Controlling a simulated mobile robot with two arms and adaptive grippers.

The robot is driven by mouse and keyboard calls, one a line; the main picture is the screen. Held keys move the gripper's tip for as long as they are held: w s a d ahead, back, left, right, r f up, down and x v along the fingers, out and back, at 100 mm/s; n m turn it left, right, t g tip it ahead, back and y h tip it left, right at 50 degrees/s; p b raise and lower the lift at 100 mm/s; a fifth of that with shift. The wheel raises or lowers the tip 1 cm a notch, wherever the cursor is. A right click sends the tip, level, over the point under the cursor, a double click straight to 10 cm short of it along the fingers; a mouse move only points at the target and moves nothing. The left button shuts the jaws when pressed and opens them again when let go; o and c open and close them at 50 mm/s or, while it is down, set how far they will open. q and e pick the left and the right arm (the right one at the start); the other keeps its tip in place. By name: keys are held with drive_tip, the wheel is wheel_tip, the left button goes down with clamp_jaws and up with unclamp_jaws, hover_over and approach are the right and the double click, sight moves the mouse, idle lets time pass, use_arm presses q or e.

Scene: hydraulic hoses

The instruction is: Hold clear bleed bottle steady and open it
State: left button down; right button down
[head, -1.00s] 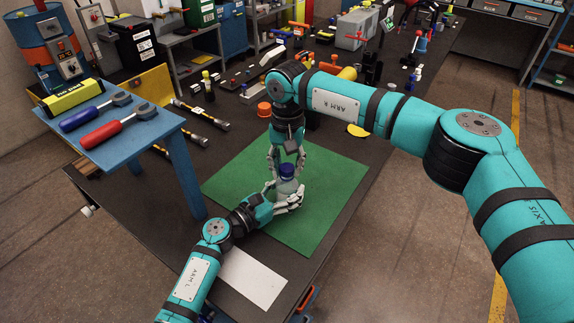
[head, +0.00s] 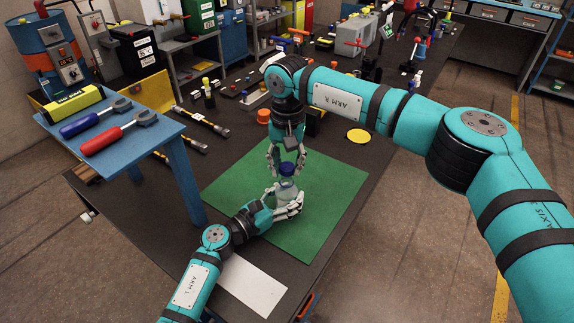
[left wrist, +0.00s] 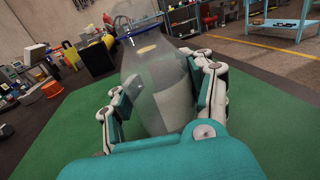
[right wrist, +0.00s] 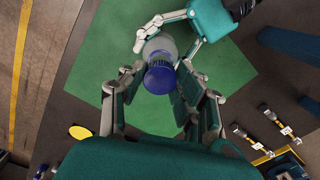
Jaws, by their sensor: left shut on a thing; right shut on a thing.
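The clear bottle (head: 286,188) stands upright over the green mat (head: 235,180). My left gripper (head: 281,210) is shut around its body from the side. The left wrist view shows the see-through bottle (left wrist: 158,85) between both fingers. My right gripper (head: 286,160) comes down from above with its fingertips at the blue cap (head: 287,169). In the right wrist view the cap (right wrist: 160,77) lies in line with the bottle's top, with fingers on both sides. I cannot tell whether the cap rests on the neck or is slightly above it.
A blue stand (head: 180,128) with red and blue-handled tools is at the left. A white sheet (head: 252,285) lies at the front. A yellow disc (head: 358,136) and an orange cap (head: 263,116) lie behind the mat. The mat's right side is clear.

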sight(287, 167)
wheel_tip(287, 167, up, 4)
drive_tip(key=shift+f, duration=0.2)
use_arm(q)
drive_tip(key=shift+c, duration=1.8)
unclamp_jaws()
